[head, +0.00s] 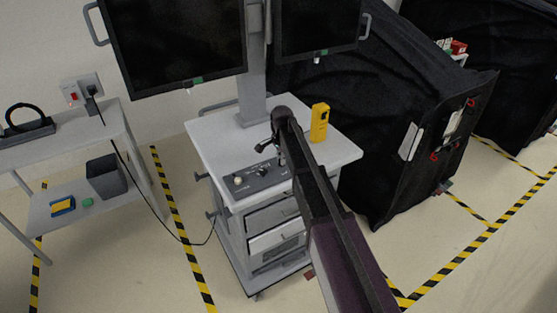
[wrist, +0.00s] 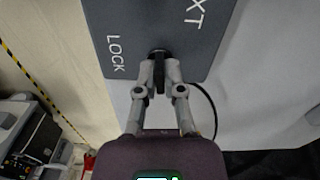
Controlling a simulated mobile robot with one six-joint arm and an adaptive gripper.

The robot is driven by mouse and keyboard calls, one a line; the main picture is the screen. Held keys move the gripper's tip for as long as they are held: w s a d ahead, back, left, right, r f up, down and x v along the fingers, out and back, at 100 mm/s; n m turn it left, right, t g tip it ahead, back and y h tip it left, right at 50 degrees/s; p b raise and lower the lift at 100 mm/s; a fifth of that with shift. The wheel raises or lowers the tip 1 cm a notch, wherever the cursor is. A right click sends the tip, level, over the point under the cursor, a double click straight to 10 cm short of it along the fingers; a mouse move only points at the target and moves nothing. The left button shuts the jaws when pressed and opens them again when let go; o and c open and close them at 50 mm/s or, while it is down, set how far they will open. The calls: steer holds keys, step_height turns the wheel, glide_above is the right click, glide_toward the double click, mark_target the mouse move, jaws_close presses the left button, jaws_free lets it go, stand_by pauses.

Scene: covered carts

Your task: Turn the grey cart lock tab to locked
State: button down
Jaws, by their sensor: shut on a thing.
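The grey cart (head: 222,143) stands in the middle of the head view, with a dark control panel (head: 262,180) on its top. My gripper (head: 280,160) reaches down to the back right part of this panel. In the wrist view the panel (wrist: 130,22) fills the top, with the word LOCK to the left of a small dark lock tab (wrist: 158,55). My gripper (wrist: 159,74) is shut on this tab. The fingertips hide part of the tab, and its exact angle is hard to tell.
A yellow device (head: 320,122) stands on the cart top, right of my arm. Monitors (head: 175,40) hang above the cart's back. A black covered cart (head: 385,110) is close on the right. A side table (head: 90,135) is at the left, with a black cable running toward the cart.

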steer(key=shift+s+m, duration=0.2)
steer(key=shift+m, duration=0.4)
steer(key=c, duration=0.8)
jaws_free()
steer(key=shift+o, duration=0.2)
steer(key=shift+w, duration=0.1)
